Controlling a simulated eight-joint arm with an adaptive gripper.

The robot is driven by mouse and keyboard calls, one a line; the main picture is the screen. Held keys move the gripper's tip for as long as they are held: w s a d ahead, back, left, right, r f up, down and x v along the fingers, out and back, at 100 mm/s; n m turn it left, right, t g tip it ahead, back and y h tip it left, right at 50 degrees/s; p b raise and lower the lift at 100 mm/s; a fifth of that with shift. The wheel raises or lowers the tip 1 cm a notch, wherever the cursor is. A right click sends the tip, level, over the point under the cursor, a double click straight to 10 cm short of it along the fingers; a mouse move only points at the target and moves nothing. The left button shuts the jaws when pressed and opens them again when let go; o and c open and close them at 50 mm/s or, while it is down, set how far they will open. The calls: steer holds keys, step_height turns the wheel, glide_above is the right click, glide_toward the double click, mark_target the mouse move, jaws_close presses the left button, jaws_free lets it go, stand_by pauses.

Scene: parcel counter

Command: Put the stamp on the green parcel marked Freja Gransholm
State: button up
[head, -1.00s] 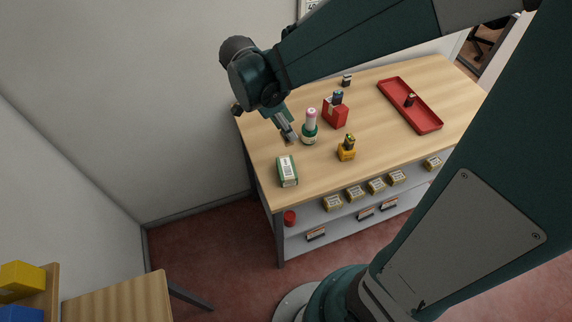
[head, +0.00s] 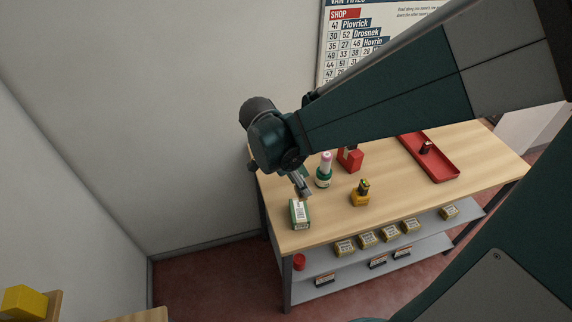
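The green parcel (head: 300,213) lies on the counter near its front left corner, with a white label facing up; the writing on it is too small to read. My gripper (head: 304,191) points down just behind the parcel, close to its back end. The fingers are small and partly dark here; I cannot tell whether they are open or hold anything. I cannot make out for certain which object is the stamp. A small dark object (head: 426,147) stands in the red tray (head: 445,172) at the right.
A green pot with a pink top (head: 324,172) stands just right of my gripper. A yellow block with a dark top (head: 361,195) and a red box (head: 352,160), partly behind my arm, stand farther right. Bare counter (head: 330,220) lies right of the parcel. Small boxes sit on the shelf below.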

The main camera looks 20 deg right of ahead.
steer(key=shift+f, duration=2.1)
steer(key=shift+f+b, duration=0.4)
steer(key=shift+f, duration=1.7)
steer(key=shift+f, duration=0.2)
steer(key=o, duration=0.9)
steer(key=shift+r, duration=0.25)
steer(key=shift+p+v, duration=0.55)
steer(key=shift+v, duration=5.4)
steer(key=shift+r, duration=0.1)
